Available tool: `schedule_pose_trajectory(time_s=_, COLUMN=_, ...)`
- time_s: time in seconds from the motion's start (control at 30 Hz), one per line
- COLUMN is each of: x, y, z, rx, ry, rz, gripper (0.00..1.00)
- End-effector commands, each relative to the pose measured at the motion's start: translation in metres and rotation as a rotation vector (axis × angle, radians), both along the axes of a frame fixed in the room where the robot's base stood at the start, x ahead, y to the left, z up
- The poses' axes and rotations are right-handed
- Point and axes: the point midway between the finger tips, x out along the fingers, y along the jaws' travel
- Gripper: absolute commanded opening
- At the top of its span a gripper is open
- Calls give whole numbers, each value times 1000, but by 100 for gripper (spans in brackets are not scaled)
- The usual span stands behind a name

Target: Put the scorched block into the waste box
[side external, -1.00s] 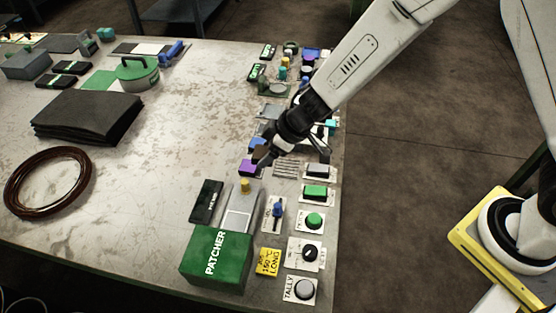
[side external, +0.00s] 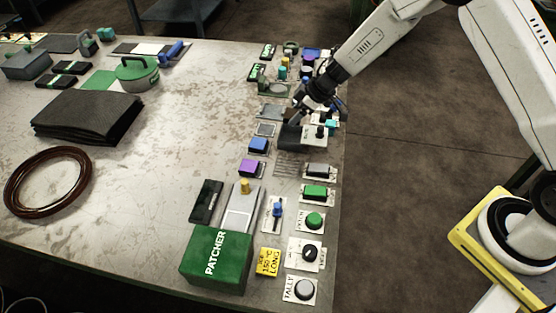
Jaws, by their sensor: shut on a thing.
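My gripper (side external: 298,118) is over the right side of the table, among the row of small parts and controls. It is shut on a small dark thing, which looks like the scorched block; the jaws hide most of it. Just below the jaws is a dark grey boxy shape (side external: 289,136), beside a white plate with a black knob (side external: 319,133). I cannot tell for sure whether this shape is the waste box, nor whether the held thing touches it.
The green PATCHER box (side external: 216,258) and several switches stand nearer. A black folded sheet (side external: 87,116) and brown coil (side external: 47,183) lie left. The table's middle is clear.

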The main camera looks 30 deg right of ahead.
Motion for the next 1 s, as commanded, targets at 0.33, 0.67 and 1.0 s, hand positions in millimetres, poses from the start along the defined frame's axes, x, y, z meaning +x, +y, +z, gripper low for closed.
schedule_pose_trajectory(time_s=0.33, x=0, y=1, z=-5, rx=1, ry=1, rz=-2, gripper=11)
schedule_pose_trajectory(time_s=0.67, x=-1, y=1, z=-25, rx=1, ry=2, rz=-1, gripper=11)
schedule_pose_trajectory(time_s=1.0, x=0, y=1, z=-44, rx=1, ry=1, rz=0, gripper=11)
